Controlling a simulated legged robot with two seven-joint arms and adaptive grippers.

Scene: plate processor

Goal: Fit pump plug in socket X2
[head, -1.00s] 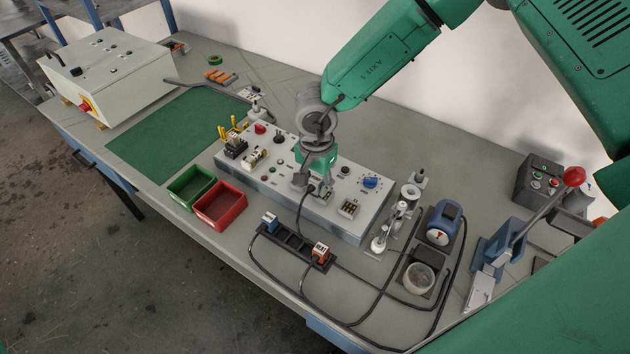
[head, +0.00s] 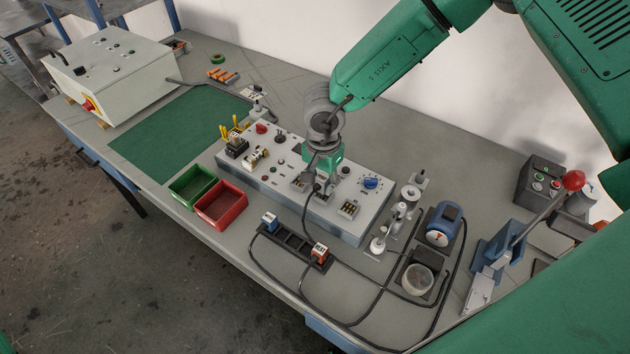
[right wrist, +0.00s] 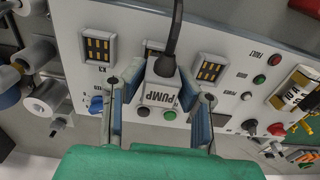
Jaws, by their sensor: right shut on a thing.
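The pump plug (right wrist: 160,95), a grey block marked PUMP with a black cable out of its far end, is between the jaws of my right gripper (right wrist: 160,112). In the head view the right gripper (head: 326,186) is shut on the plug over the middle of the grey control panel (head: 265,180). In the right wrist view one socket (right wrist: 99,46) shows left of the plug and another (right wrist: 210,69) right of it. A middle socket (right wrist: 152,47) is mostly hidden behind the plug, so I cannot tell whether they touch. My left gripper is out of view.
A black rack (head: 292,243) with a blue plug (head: 269,220) and an orange HEAT plug (head: 319,252) stands before the panel. Cables run to the blue pump (head: 442,224). Green (head: 192,185) and red bins (head: 221,207) lie left. The green mat (head: 165,135) is clear.

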